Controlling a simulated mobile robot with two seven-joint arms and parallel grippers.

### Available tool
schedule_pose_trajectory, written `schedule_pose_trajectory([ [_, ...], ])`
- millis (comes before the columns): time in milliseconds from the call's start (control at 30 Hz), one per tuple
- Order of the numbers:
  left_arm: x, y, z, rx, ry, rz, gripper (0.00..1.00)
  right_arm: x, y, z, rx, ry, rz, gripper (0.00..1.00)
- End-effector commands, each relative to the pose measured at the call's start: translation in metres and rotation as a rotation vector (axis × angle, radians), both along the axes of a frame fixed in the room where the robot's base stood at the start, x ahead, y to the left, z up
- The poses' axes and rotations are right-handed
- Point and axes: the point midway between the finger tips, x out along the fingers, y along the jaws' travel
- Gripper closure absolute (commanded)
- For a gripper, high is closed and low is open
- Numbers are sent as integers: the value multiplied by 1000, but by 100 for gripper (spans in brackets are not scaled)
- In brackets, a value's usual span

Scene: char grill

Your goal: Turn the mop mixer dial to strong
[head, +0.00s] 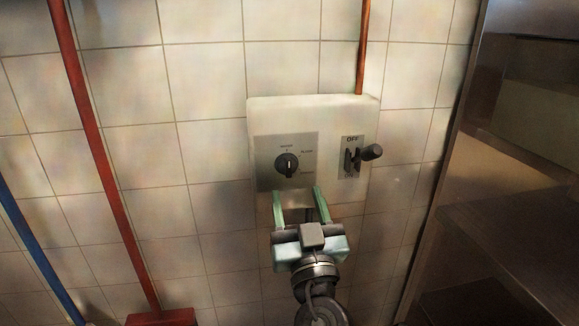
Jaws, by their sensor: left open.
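The mop mixer dial (287,165) is a round black knob on a grey plate, on a white box (352,107) fixed to the tiled wall. Small labels surround the dial; they are too small to read surely. Its pointer looks roughly upright. My left gripper (296,191) is below the dial in the picture, its two greenish fingers apart and pointing up toward it. Nothing is between the fingers, and they do not hold the dial. My right gripper is not in view.
A switch lever (370,152) with a dark knob sticks out right of the dial, under an "OFF" label. A red pole (100,150) and a blue pole (38,255) stand at the left. Metal shelving (510,190) fills the right side. A copper-coloured pipe (363,45) runs above the box.

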Motion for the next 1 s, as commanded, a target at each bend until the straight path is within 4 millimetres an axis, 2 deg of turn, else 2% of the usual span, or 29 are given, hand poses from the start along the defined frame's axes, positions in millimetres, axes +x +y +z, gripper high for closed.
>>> schedule_pose_trajectory([
  [167,13,3,7,2,-2,1,46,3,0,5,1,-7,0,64],
  [400,46,9,23,2,-3,1,46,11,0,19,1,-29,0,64],
  [600,65,12,29,3,0,1,46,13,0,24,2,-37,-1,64],
  [1000,71,14,29,0,3,0,46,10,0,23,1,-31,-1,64],
])
